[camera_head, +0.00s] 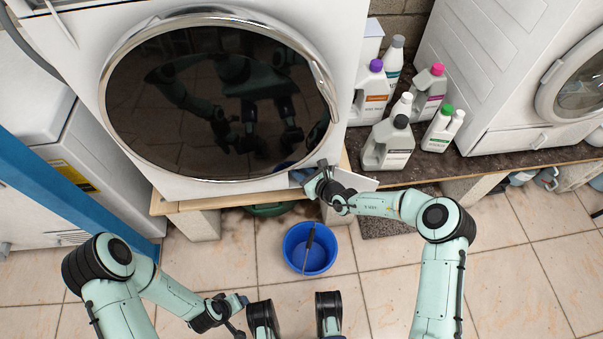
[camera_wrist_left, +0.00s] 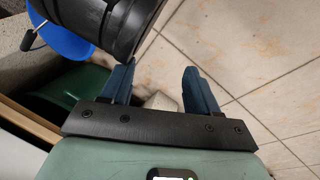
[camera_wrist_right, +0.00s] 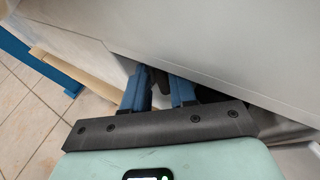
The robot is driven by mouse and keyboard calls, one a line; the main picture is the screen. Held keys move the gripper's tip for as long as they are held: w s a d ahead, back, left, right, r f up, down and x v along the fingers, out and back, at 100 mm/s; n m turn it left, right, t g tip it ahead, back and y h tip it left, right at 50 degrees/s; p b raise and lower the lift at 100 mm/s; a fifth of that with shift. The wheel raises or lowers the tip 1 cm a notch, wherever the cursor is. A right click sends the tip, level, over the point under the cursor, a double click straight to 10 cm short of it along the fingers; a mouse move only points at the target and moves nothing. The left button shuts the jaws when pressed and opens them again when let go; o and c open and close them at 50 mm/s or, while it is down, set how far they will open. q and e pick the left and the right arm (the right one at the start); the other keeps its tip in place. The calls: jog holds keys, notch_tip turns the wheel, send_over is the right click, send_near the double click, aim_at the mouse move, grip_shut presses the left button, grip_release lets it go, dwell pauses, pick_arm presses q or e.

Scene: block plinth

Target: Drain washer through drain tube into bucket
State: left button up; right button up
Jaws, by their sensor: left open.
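The white washer (camera_head: 345,60) stands on a wooden-topped plinth, its round dark door (camera_head: 215,95) shut. My right gripper (camera_head: 303,175) is at the washer's lower right front edge, beside a white panel (camera_head: 362,182) that sticks out like an open flap. In the right wrist view its fingers (camera_wrist_right: 160,92) are close together, with a small dark piece (camera_wrist_right: 160,80) between or behind them. I cannot tell whether this is the drain tube or whether it is held. The blue bucket (camera_head: 296,252) stands on the floor in front. My left gripper (camera_head: 241,302) is open and empty, low and left of the bucket.
Several detergent bottles (camera_head: 388,148) stand on the dark counter to the right, by another washer (camera_head: 500,60). A green object (camera_head: 268,210) lies under the plinth. A blue post (camera_head: 75,185) is at the left. The tiled floor around the bucket is mostly clear.

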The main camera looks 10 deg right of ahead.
grip_shut()
